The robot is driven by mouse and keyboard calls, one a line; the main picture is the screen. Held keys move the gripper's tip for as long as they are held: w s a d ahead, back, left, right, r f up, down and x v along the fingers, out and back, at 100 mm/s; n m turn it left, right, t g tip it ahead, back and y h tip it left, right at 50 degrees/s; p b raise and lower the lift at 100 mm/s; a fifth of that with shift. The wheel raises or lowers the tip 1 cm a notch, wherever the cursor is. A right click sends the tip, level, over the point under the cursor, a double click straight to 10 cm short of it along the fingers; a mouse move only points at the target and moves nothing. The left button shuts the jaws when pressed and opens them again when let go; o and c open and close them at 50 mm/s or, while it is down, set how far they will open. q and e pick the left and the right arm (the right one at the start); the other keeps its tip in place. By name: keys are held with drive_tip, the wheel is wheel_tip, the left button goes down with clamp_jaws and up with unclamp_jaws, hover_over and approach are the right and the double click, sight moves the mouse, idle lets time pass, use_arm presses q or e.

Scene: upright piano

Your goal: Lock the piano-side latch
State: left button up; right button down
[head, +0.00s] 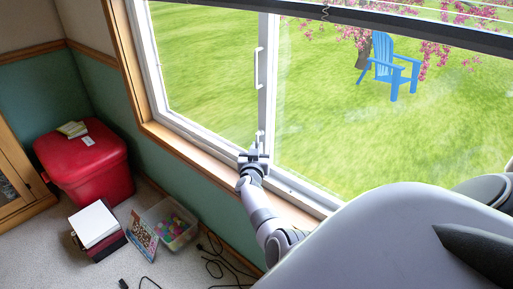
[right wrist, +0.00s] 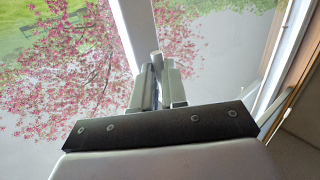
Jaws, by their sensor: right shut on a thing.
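A sliding window has a white frame (head: 268,60) with a long white handle (head: 258,68) on its middle upright. A small white latch (head: 260,136) sits low on that upright, just beyond my fingertips. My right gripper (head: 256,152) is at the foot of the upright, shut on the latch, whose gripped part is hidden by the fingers. In the right wrist view my right gripper (right wrist: 158,68) has its fingers close together in front of the white upright (right wrist: 138,28). I cannot tell which way the latch is turned. My left gripper is not in view.
A wooden sill (head: 190,150) runs below the window. On the floor at left are a red bin (head: 90,170), a white-topped box (head: 94,224), a book (head: 142,236) and a clear tub (head: 172,226). Black cables (head: 222,262) lie near the wall. A blue chair (head: 388,68) stands outside.

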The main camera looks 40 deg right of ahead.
drive_tip(key=shift+f, duration=0.1)
drive_tip(key=c, duration=1.4)
unclamp_jaws()
drive_tip(key=shift+c, duration=0.2)
drive_tip(key=shift+a, duration=0.1)
drive_tip(key=p+v, duration=0.2)
drive_tip(key=v, duration=0.5)
drive_tip(key=shift+p, duration=0.3)
